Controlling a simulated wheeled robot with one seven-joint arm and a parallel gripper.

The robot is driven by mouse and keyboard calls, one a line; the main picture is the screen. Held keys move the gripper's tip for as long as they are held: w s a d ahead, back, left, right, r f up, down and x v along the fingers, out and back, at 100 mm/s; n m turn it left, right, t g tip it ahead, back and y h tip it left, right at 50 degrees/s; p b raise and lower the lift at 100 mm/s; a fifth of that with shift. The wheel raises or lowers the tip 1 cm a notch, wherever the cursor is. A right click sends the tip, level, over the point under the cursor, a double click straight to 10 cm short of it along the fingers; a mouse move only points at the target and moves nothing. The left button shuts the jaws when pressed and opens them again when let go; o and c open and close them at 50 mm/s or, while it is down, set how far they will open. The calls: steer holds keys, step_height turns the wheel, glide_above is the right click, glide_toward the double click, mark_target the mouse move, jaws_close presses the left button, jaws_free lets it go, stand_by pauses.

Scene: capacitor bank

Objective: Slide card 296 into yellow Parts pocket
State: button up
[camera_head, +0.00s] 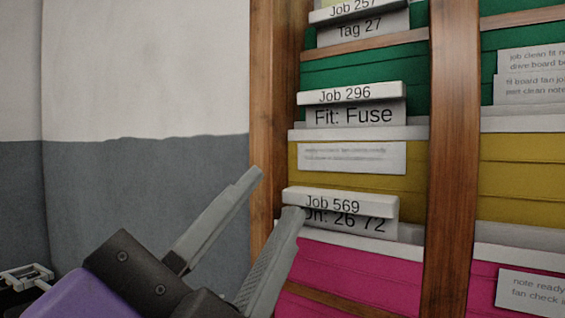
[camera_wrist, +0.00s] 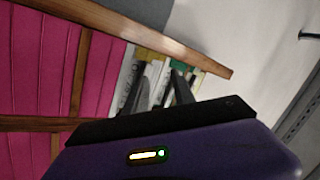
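Card 296 (camera_head: 345,105), with a white "Job 296" top bar and "Fit: Fuse" below, stands upright in front of the green pocket (camera_head: 360,68). Its lower edge meets the white lip at the top of the yellow pocket (camera_head: 415,178); I cannot tell how deep it sits. The yellow pocket's front carries a white label (camera_head: 350,157) with small, unreadable print. My gripper (camera_head: 275,192) is open and empty, below and left of card 296, with one fingertip close to the left end of card 569 (camera_head: 340,205). In the wrist view my gripper (camera_wrist: 160,90) points toward small, blurred cards.
Card 569 stands above the pink pocket (camera_head: 350,268). Card 257 (camera_head: 355,22) stands higher up. Wooden uprights flank this column, the left one (camera_head: 270,100) beside my gripper. Another column of pockets is at right. Bare wall (camera_head: 140,150) is at left.

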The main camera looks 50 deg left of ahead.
mark_target(344, 97)
steer(key=s+d+r+m+g+h, duration=0.1)
steer(key=s+d+r+m+h, duration=0.3)
steer(key=r+m, duration=0.45)
steer(key=shift+m+h, duration=0.6)
steer(key=shift+m, duration=0.15)
steer(key=p+x, duration=0.1)
steer(key=x, duration=0.2)
steer(key=f+p+x, duration=0.1)
steer(key=x, duration=0.2)
steer(key=f+p+x, duration=0.1)
steer(key=x, duration=0.2)
steer(key=shift+w, duration=0.35)
steer(key=shift+x, duration=1)
steer(key=shift+r, duration=0.15)
steer(key=shift+c, duration=0.4)
jaws_close()
